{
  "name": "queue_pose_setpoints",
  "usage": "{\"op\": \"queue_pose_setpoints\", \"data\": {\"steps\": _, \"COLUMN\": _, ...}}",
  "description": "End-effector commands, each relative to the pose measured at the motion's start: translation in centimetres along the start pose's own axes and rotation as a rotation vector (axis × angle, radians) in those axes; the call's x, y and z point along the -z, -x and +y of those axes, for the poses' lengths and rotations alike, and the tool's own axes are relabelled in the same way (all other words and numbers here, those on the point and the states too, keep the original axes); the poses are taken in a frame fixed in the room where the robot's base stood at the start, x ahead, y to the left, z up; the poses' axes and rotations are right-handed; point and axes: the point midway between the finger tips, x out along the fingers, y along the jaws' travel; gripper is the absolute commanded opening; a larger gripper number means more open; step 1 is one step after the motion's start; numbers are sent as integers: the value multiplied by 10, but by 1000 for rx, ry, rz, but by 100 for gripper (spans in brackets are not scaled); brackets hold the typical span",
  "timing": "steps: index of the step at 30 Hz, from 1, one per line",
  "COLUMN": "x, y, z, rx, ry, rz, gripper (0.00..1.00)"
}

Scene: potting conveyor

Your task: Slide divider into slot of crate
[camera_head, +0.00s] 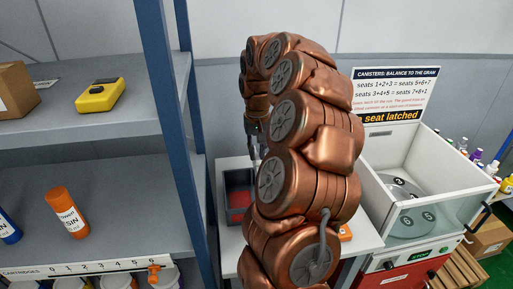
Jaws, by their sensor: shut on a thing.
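The crate (229,180) is a small dark grey open box with a red inside, on the white table left of my arm. My arm hides its right part, and I cannot make out its slot. My gripper (256,152) points down beside the crate's back right, partly behind my copper arm links. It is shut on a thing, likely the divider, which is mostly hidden. I cannot tell whether the divider touches the crate.
A grey shelf (117,130) with a blue post (176,120) stands at left, holding a yellow device (100,95) and an orange bottle (67,212). A white open-topped machine (455,185) stands at right. The table (230,262) is bare in front of the crate.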

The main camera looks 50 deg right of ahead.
Motion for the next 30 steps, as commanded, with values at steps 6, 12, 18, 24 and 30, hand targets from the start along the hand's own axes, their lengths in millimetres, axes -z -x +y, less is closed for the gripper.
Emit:
{"op": "queue_pose_setpoints", "data": {"steps": 6, "x": 0, "y": -8, "z": 0, "rx": 0, "ry": 0, "rz": 0, "gripper": 0}}
{"op": "queue_pose_setpoints", "data": {"steps": 12, "x": -1, "y": -12, "z": 0, "rx": 1, "ry": 0, "rz": 1, "gripper": 0}}
{"op": "queue_pose_setpoints", "data": {"steps": 18, "x": -1, "y": -13, "z": 0, "rx": 2, "ry": 0, "rz": 2, "gripper": 0}}
{"op": "queue_pose_setpoints", "data": {"steps": 24, "x": -1, "y": -12, "z": 0, "rx": 2, "ry": 0, "rz": 1, "gripper": 0}}
{"op": "queue_pose_setpoints", "data": {"steps": 30, "x": -1, "y": -12, "z": 0, "rx": 2, "ry": 0, "rz": 1, "gripper": 0}}
